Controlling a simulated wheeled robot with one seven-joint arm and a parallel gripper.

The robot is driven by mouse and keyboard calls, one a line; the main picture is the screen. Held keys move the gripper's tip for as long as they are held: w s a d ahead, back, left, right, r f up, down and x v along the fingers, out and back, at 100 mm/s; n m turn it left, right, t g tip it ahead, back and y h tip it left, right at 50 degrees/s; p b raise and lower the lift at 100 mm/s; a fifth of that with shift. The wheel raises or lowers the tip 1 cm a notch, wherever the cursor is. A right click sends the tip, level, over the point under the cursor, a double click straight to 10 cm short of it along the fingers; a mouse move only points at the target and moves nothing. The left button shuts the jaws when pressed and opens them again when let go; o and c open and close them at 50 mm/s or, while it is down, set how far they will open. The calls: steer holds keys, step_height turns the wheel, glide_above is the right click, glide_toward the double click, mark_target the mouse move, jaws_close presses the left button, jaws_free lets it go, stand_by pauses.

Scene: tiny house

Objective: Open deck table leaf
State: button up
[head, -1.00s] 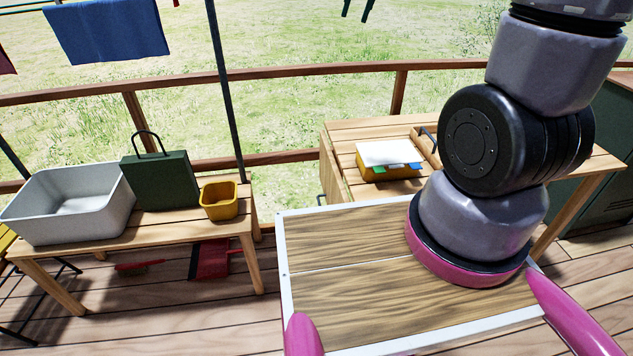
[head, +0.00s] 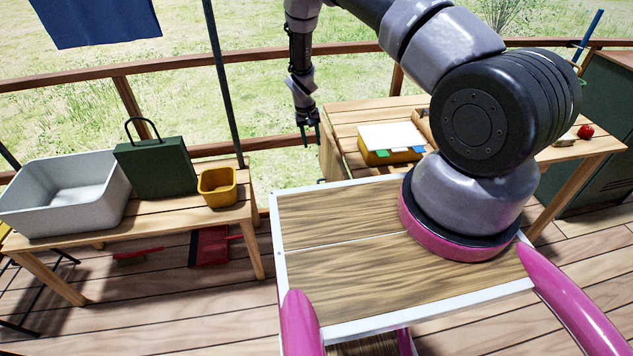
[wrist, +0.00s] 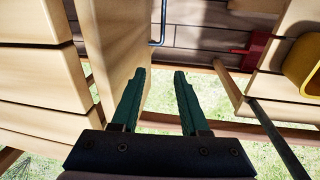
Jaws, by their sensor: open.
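The deck table (head: 365,118) stands by the railing beyond my base. A wooden panel (head: 329,158), apparently the leaf, hangs down at its left end. In the wrist view the hanging panel (wrist: 112,45) fills the upper left, and a thin dark bent bar (wrist: 162,22) shows beside its edge. My gripper (head: 310,137) points down just left of the table's end. Its green fingers (wrist: 160,72) are open and empty. The left finger overlaps the panel in the picture; I cannot tell whether they touch.
A yellow box with papers (head: 391,151) sits on the table, with a red round thing (head: 585,131) farther right. A bench (head: 140,221) at left carries a white basin (head: 62,197), a green case (head: 158,168) and a yellow pot (head: 217,187). A dark post (head: 223,90) and wooden railing (head: 165,83) stand near my gripper.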

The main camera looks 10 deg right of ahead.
glide_above(318, 182)
steer(key=s+a, duration=0.2)
steer(key=s, duration=0.1)
step_height(318, 182, down, 9)
steer(key=shift+n+h, duration=0.3)
steer(key=shift+n, duration=0.1)
steer(key=f, duration=0.3)
steer(key=d+f, duration=0.1)
steer(key=f, duration=0.6)
steer(key=shift+w+d+f, duration=0.3)
jaws_close()
